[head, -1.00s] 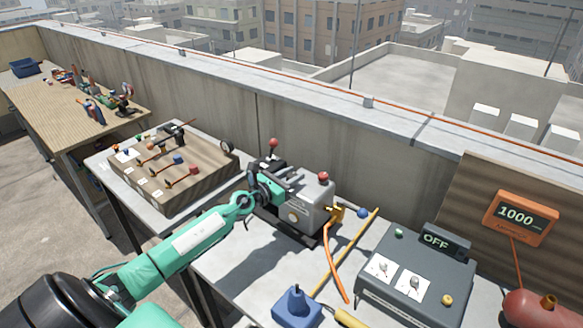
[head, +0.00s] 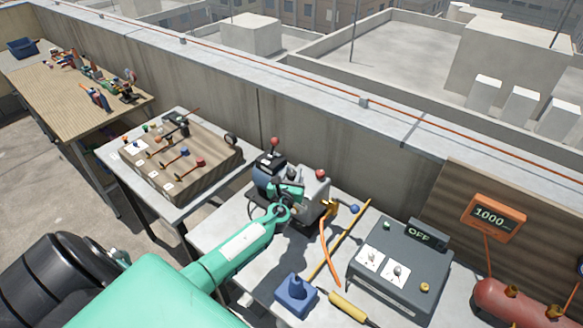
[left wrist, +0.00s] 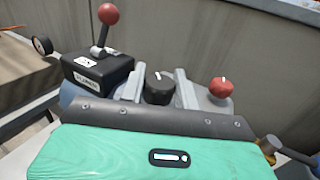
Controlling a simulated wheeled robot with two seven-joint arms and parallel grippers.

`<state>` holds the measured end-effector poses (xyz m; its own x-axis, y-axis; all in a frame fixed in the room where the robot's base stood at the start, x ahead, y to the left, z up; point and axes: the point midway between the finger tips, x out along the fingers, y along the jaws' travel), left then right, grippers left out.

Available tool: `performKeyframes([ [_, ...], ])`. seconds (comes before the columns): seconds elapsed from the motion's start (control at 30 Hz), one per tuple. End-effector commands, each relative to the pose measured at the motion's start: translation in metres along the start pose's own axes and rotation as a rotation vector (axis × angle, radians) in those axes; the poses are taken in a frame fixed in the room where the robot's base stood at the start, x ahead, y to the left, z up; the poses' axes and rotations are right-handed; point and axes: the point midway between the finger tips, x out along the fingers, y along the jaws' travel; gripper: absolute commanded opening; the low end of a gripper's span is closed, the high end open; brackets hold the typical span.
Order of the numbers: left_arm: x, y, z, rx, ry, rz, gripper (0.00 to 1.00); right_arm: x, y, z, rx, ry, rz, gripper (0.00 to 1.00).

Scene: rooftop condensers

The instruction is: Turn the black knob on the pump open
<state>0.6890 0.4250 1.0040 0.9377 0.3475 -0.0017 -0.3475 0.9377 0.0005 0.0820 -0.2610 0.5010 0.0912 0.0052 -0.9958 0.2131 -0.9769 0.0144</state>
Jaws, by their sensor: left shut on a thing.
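The grey pump (head: 317,197) stands on the light worktable in the head view. Its black knob (left wrist: 158,88) shows in the middle of the left wrist view, with a white mark on its top. My left gripper (head: 287,188) is at the pump's top; in the left wrist view its pale fingers stand on either side of the knob, shut on it. The gripper hides the knob in the head view. A red-ball lever (left wrist: 108,25) on a black box and a red knob (left wrist: 221,87) flank the black knob. My right gripper is not in view.
A wooden panel table (head: 185,165) stands left. A concrete wall (head: 330,150) runs behind.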

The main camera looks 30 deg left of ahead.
Motion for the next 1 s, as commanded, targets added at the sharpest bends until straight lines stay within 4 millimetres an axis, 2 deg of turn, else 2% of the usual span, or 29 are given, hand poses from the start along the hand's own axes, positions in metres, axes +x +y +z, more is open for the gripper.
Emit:
performKeyframes([
  [0.4, 0.001, -0.0007, 0.0012, -0.002, -0.002, 0.201, 0.09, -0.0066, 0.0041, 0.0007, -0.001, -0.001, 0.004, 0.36],
  [0.97, 0.0011, -0.0003, 0.0015, -0.001, -0.003, 0.231, 0.09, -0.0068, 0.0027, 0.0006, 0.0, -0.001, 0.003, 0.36],
  [1.0, 0.0011, -0.0003, 0.0015, -0.001, -0.004, 0.231, 0.35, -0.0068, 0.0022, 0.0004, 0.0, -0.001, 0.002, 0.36],
])
